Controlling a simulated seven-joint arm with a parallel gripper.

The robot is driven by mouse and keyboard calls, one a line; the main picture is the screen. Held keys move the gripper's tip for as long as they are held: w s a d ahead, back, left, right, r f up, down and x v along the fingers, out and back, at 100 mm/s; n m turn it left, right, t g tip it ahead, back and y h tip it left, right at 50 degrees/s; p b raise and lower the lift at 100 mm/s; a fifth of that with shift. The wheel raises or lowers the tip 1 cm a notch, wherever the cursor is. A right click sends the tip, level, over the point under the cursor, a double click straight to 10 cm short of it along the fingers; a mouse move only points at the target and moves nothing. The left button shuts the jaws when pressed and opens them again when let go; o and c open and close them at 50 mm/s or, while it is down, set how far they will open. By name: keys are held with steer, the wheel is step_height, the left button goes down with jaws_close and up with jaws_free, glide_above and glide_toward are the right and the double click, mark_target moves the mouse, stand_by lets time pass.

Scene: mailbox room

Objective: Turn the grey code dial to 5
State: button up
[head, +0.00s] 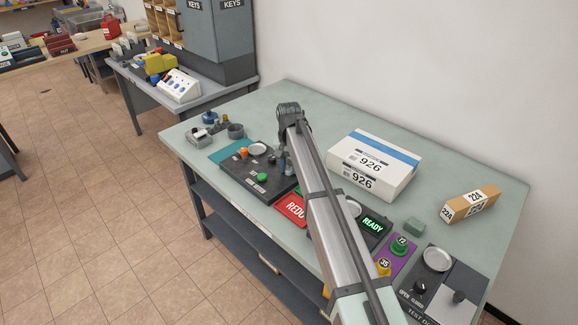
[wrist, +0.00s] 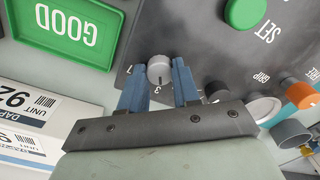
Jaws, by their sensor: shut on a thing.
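The grey code dial (wrist: 160,70) is a small round knob on the dark control panel (wrist: 190,30). My gripper (wrist: 159,78) has its two blue fingers on either side of the dial, shut on it. A white 3 shows on the panel close to the dial, on the gripper side. Which number the dial points to cannot be read. In the head view the panel (head: 270,190) lies on the green-grey table, and my gripper (head: 286,162) is at its right end, where my arm hides the dial.
The green SET button (wrist: 245,12), a black knob (wrist: 217,91) and an orange knob (wrist: 300,95) share the panel. A green GOOD tray (wrist: 70,30) and a red REDO tray (head: 291,208) are close by. A white 926 box (head: 375,160) stands to the right.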

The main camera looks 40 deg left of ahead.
mark_target(289, 169)
steer(key=m, duration=0.4)
steer(key=shift+m, duration=0.4)
steer(key=m, duration=0.4)
steer(key=shift+m, duration=0.3)
steer(key=o, duration=1.1)
steer(key=shift+c, duration=0.2)
step_height(289, 169, up, 14)
steer(key=shift+f, duration=0.1)
stand_by(0.3)
